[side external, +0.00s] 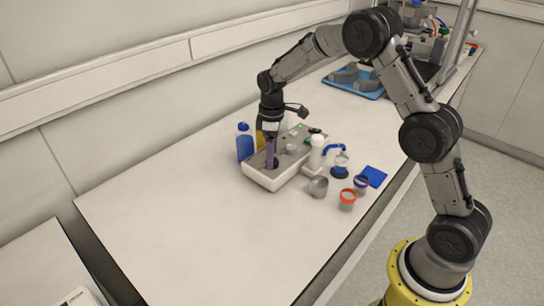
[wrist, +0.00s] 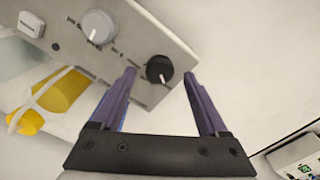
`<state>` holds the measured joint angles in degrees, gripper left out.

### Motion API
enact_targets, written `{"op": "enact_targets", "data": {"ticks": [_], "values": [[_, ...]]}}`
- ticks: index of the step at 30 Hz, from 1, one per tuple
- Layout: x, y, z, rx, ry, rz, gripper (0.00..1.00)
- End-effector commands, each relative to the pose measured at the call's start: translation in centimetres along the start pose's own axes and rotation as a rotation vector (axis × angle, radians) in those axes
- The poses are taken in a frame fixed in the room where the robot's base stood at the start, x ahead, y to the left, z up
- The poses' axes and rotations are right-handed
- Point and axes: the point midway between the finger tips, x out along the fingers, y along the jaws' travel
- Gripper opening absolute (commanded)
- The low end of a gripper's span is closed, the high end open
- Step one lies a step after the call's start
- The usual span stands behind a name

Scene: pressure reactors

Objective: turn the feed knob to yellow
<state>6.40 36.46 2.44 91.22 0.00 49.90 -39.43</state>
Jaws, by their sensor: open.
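A light grey box (side external: 262,180) stands on the bench in the side view; its panel also shows in the wrist view (wrist: 137,48). A black round knob (wrist: 159,69) with a small light pointer sits near the panel's end. A larger grey knob (wrist: 98,26) with a white pointer sits farther along. The printed labels are too small to read, so I cannot tell which is marked feed. My gripper (wrist: 160,73) is open, with its purple fingertips on either side of the black knob; contact is not visible. In the side view my gripper (side external: 270,160) points down over the box's near end.
A blue bottle (side external: 244,145) and a yellow one (side external: 261,141) stand close behind the box. A white bottle (side external: 316,153), a metal cup (side external: 318,187) and an orange-rimmed jar (side external: 347,200) stand right of it. The bench's left side is clear.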

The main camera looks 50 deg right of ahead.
Motion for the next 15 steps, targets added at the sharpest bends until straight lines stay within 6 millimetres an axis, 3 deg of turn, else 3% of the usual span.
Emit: {"op": "enact_targets", "data": {"ticks": [6, 14, 15], "values": [[1.39, -0.01, 0.01, 0.000, 0.000, 0.000, 0.77], [1.46, -0.01, 0.01, 0.000, 0.000, 0.000, 0.77], [1.45, -0.01, 0.01, 0.000, 0.000, 0.000, 0.72]]}}
